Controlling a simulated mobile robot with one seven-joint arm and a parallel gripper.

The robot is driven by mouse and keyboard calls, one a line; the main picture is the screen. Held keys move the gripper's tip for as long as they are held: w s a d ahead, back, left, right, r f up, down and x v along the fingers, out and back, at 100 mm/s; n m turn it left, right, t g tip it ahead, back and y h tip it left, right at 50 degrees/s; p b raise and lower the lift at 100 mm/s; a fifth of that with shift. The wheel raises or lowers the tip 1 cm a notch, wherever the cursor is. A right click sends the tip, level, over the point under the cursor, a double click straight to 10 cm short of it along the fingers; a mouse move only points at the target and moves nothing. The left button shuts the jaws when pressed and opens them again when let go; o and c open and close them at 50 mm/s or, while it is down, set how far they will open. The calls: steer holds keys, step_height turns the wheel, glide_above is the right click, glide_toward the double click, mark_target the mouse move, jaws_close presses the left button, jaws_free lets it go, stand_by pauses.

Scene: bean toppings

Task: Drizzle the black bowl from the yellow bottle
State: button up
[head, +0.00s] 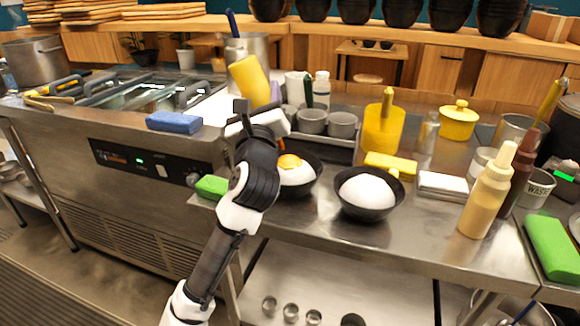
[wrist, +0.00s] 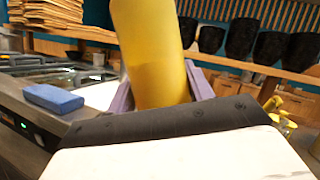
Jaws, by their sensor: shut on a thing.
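My gripper (head: 260,104) is shut on the yellow bottle (head: 252,80), which leans left at its upper end. In the wrist view the yellow bottle (wrist: 153,50) stands between the purple fingers of my gripper (wrist: 160,88). The bottle's lower end is hidden behind my wrist. One black bowl (head: 312,186) holds a white mound with an orange-yellow topping, just right of my wrist and partly covered by it. A second black bowl (head: 370,212), further right, holds a plain white mound. The held bottle is up and left of both bowls.
A cream squeeze bottle (head: 484,200) and a dark red bottle (head: 521,170) stand at the right. Grey cups (head: 312,121) in a tray stand behind the bowls. A blue sponge (head: 174,122) lies on the left counter. A green sponge (head: 211,187) lies near the front edge.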

steer(key=shift+r, duration=0.1)
steer(key=shift+r+p, duration=0.9)
steer(key=shift+r, duration=0.25)
